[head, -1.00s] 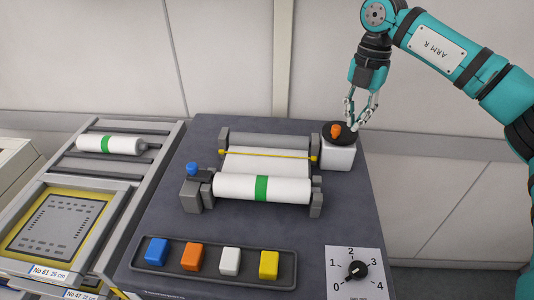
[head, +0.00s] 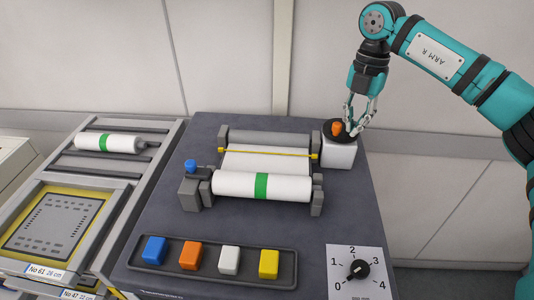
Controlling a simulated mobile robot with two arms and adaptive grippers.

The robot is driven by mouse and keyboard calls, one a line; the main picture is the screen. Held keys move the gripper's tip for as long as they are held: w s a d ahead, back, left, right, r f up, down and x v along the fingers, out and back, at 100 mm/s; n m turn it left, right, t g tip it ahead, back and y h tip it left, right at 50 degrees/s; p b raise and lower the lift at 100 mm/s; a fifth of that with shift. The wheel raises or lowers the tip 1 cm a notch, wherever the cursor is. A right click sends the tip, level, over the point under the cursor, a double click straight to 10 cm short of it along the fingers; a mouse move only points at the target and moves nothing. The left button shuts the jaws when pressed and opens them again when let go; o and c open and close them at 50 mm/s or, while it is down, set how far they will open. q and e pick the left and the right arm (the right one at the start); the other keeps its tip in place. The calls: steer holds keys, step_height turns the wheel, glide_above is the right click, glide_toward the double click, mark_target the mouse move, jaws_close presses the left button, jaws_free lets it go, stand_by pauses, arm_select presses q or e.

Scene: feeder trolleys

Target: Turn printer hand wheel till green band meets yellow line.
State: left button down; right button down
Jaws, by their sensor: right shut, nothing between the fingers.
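The printer (head: 293,187) stands on the dark table. Its front white roll carries a green band (head: 261,187) around its middle. A thin yellow line (head: 262,153) crosses above the paper web behind that roll; band and line are apart. The hand wheel (head: 343,138) is a black disc with an orange knob (head: 337,128), on top of a white box (head: 340,154) at the printer's right end. My right gripper (head: 352,132) points down at the wheel's right side, beside the orange knob, fingertips shut and empty. I cannot tell whether they touch it. My left gripper is out of view.
A blue knob (head: 190,166) sits at the printer's left end. A tray (head: 140,262) with blue, orange, white and yellow blocks lies in front. A numbered dial (head: 357,270) is at front right. A trolley with another green-banded roll (head: 108,143) stands left.

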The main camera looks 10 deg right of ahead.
mark_target(338, 124)
steer(key=shift+s+f, duration=0.1)
steer(key=shift+f, duration=0.4)
steer(key=shift+s+a, duration=0.3)
steer(key=shift+a, duration=0.35)
steer(key=shift+w+a+f, duration=0.1)
steer(key=shift+a+f, duration=0.05)
steer(key=shift+a, duration=0.3)
steer(key=shift+a, duration=0.1)
steer(key=shift+a, duration=0.45)
steer(key=shift+w+a, duration=0.4)
steer(key=shift+a, duration=0.05)
steer(key=shift+d, duration=0.15)
